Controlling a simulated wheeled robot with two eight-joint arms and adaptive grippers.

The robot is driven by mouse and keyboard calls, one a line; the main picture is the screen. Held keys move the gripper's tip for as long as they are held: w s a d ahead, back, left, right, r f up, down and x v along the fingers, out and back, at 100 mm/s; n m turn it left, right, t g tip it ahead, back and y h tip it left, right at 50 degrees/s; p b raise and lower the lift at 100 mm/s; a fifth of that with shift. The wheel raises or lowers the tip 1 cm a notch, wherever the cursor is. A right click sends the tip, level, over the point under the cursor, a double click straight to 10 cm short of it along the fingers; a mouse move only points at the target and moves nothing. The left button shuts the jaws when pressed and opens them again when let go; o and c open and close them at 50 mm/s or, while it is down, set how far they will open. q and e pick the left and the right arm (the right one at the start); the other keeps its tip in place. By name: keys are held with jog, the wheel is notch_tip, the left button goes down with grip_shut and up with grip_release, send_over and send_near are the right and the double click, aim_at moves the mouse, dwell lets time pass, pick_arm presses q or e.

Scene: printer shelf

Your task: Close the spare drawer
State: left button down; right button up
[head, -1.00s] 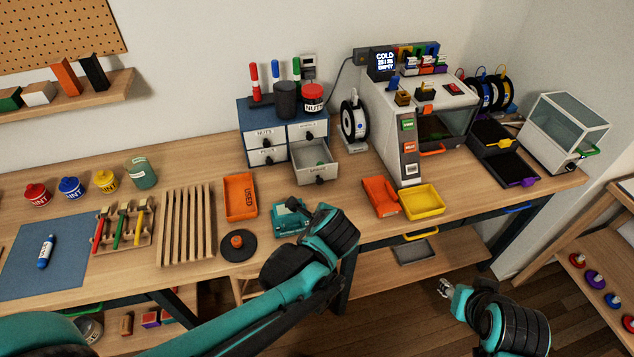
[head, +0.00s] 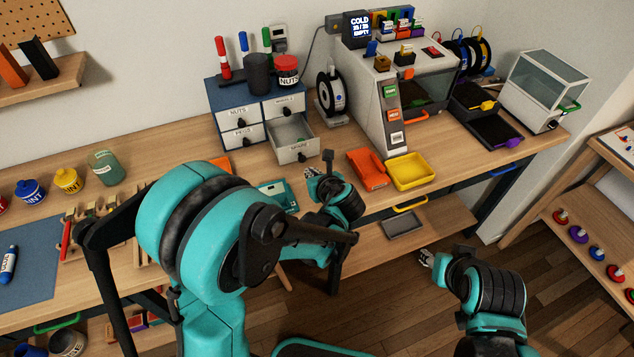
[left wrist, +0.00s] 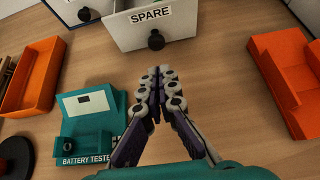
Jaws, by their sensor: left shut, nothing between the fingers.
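The spare drawer (head: 298,153) is the lower right drawer of the blue and white cabinet (head: 226,98). It is pulled out, and its grey inside shows. In the left wrist view its white front (left wrist: 175,22) carries the label SPARE and a black knob (left wrist: 156,40). My left gripper (head: 309,172) is shut and empty, in front of the drawer and a little to the right in the head view. In the wrist view its fingertips (left wrist: 160,75) point toward the knob, with a gap between. My right gripper (head: 426,257) is low over the floor at right, away from the drawer; its finger opening is unclear.
A teal battery tester (left wrist: 88,125) lies left of the left fingers, and an orange tray (left wrist: 30,80) beyond it. An orange holder (left wrist: 290,75) lies to the right. The spool (head: 331,95) and printer (head: 375,100) stand right of the cabinet. Bare tabletop lies before the drawer.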

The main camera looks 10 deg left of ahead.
aim_at(303, 161)
pick_arm(q)
jog(key=w, duration=0.1)
jog(key=w+a, duration=0.1)
jog(key=w+a+b, duration=0.1)
jog(key=shift+w+a+f, duration=0.25)
jog(key=shift+w+f, duration=0.05)
jog(key=shift+w, duration=0.05)
jog(key=w+a, duration=0.2)
jog(key=w, duration=0.1)
jog(key=w+a, duration=0.2)
jog(key=w, duration=0.2)
jog(key=w+a, duration=0.3)
jog(key=shift+w, duration=0.35)
jog(key=shift+w+a, duration=0.25)
jog(key=shift+r, duration=0.1)
